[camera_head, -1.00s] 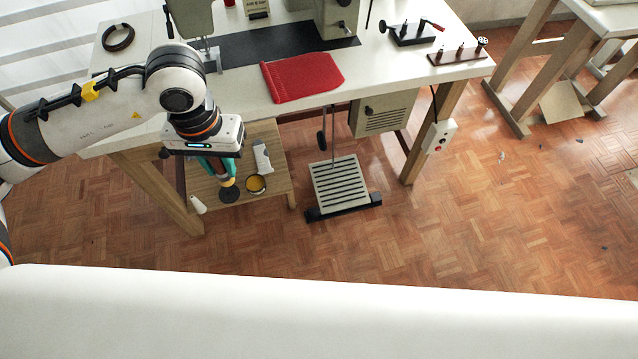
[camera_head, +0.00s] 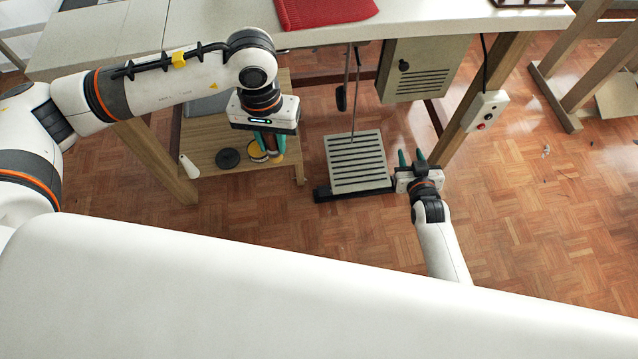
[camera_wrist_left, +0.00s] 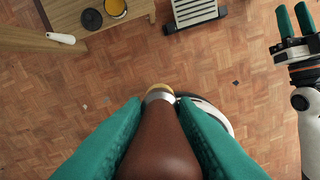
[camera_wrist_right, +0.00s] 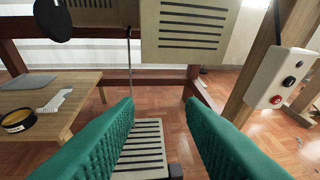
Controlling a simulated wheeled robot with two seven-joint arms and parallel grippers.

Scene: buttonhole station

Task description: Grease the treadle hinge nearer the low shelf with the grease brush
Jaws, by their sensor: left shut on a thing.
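The treadle (camera_head: 357,162) is a pale slatted plate on a dark base bar under the table. Its hinge nearer the low shelf (camera_head: 321,194) is the black block at the bar's left end. My left gripper (camera_head: 268,150) is shut on the grease brush (camera_wrist_left: 160,145), which has a brown handle, pale metal collar and yellowish tip. In the head view it overlaps the low shelf (camera_head: 215,135) and the open grease tin (camera_head: 257,152); the tin also shows in the left wrist view (camera_wrist_left: 116,8). My right gripper (camera_head: 411,158) is open and empty, right of the treadle.
A black round lid (camera_head: 228,158) lies on the shelf left of the tin. A white-handled object (camera_head: 188,166) is at the shelf's left edge. A treadle rod (camera_head: 355,90), motor box (camera_head: 425,68) and switch box (camera_head: 485,110) are above. The floor in front is clear.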

